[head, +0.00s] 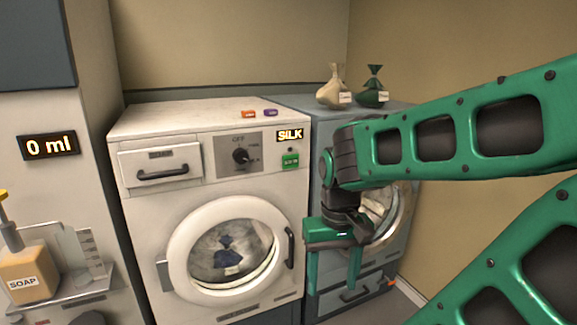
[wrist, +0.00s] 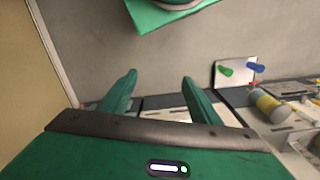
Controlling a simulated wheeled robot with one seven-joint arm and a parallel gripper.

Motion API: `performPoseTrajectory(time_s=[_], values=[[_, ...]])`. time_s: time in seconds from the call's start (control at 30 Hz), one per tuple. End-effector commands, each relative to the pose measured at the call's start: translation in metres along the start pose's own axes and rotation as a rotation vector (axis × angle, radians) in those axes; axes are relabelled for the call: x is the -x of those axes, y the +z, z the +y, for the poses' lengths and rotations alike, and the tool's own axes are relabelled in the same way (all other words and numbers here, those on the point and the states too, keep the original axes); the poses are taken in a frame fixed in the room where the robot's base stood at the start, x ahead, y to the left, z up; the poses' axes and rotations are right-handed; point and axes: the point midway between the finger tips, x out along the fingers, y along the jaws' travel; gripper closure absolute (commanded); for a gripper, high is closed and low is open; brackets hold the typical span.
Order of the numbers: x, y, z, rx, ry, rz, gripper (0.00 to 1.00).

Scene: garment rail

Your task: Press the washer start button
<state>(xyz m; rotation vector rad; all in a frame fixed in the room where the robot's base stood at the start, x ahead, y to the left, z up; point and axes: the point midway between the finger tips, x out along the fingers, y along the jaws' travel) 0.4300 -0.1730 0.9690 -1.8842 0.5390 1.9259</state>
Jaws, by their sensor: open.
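The white washer (head: 150,215) stands in the middle of the head view with its round door (head: 228,250) closed and dark cloth behind the glass. A green button (head: 290,161) with small unreadable lettering is at the right of its control panel, below a lit display (head: 289,135) reading SILK. A black dial (head: 241,156) is left of the button. My green gripper (head: 333,272) is open and empty, below and right of the button and apart from it, in front of the grey machine. Its two fingers (wrist: 160,78) also show apart in the wrist view.
A grey machine (head: 375,282) with a round door stands right of the washer, with two tied bags (head: 333,88) (head: 374,90) on top. Orange and purple pieces (head: 270,113) lie on the washer. A soap bottle (head: 25,272) and a 0 ml display (head: 49,145) are at left.

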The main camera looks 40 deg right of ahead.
Motion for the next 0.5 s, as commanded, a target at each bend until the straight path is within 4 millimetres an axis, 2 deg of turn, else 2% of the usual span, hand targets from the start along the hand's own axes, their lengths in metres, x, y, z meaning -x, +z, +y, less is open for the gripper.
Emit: performPoseTrajectory(time_s=[0.27, 0.37, 0.5], values=[[0.0000, 0.0001, 0.0001, 0.000, 0.000, 0.000, 0.43], [0.0001, 0.0001, 0.0000, 0.000, 0.000, 0.000, 0.62], [0.0001, 0.0001, 0.0001, 0.000, 0.000, 0.000, 0.95]])
